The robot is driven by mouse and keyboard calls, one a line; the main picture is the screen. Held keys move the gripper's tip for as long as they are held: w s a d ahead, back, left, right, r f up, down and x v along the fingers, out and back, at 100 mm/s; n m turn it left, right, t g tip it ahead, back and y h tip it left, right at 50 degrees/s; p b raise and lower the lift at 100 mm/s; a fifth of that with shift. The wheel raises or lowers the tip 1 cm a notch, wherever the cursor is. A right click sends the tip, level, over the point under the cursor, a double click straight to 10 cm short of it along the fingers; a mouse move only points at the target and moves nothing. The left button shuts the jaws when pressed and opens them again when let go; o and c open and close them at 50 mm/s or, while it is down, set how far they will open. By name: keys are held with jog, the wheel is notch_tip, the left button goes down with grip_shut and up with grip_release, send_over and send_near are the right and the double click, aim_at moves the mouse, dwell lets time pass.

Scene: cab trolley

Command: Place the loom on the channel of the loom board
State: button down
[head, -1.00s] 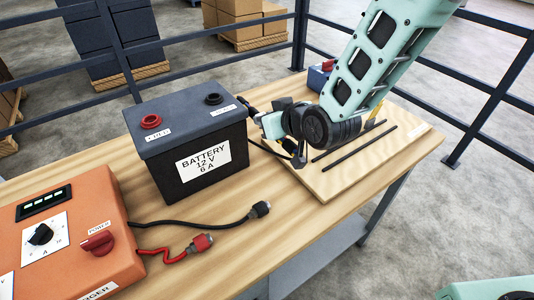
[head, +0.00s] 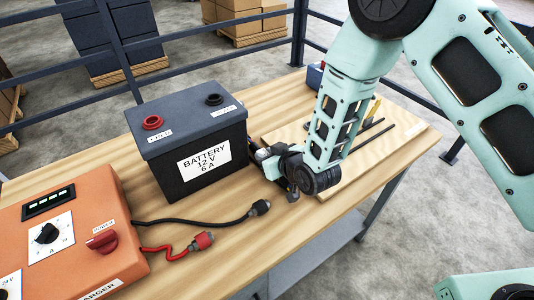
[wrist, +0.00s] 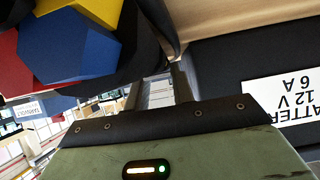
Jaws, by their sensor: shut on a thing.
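My gripper (head: 272,162) is low beside the right side of the battery, at the left edge of the loom board, and mostly hidden by my wrist. It is shut on the loom, of which only a small dark part (head: 291,191) seems to show below my wrist. In the wrist view, large yellow, blue, red and black pieces (wrist: 85,45), likely the loom, are close beside the fingers. The pale wooden loom board (head: 404,138) lies at the right end of the table. Its dark channel rails (head: 374,139) are partly behind my arm.
The black battery (head: 187,130) stands just left of my gripper; its label also shows in the wrist view (wrist: 285,103). The orange charger (head: 65,240) sits front left, with a black lead (head: 215,221) and red lead (head: 170,251) on the table. Railings run behind.

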jog(key=shift+f, duration=0.15)
jog(key=c, duration=1.2)
grip_release()
